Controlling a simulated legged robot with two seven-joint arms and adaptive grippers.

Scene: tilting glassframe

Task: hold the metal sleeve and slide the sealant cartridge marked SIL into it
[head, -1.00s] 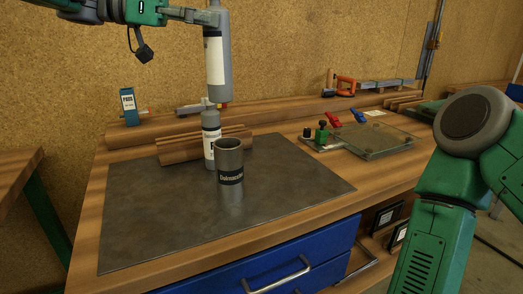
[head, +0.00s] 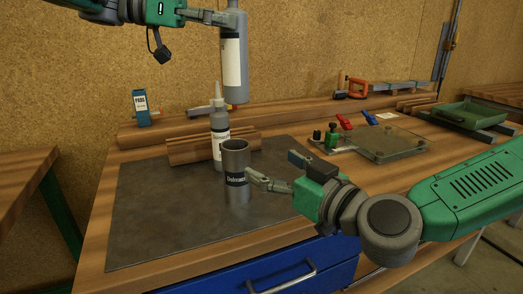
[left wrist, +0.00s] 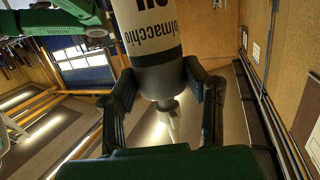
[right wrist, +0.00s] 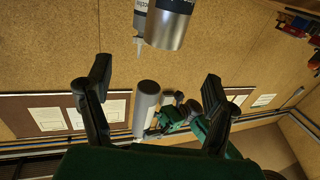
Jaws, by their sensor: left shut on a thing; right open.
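The metal sleeve (head: 236,190) stands upright, open end up, on the dark mat, with a black label band. My left gripper (head: 226,17) is shut on a grey cartridge with a white label (head: 232,62), holding it upright above the sleeve, clear of it. In the left wrist view my fingers (left wrist: 165,80) clasp the cartridge (left wrist: 160,45) near its nozzle end; its large marking is cut off. My right gripper (head: 272,168) is open just right of the sleeve; contact is unclear. In the right wrist view the sleeve (right wrist: 171,22) is beyond the open fingers (right wrist: 155,82).
A nozzled bottle (head: 219,125) stands close behind the sleeve, before a wooden block (head: 186,151). A blue box (head: 141,107) stands at the back left. A clamp fixture with a glass plate (head: 384,143) and a green tray (head: 466,114) lie right. The mat (head: 160,215) is clear at left.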

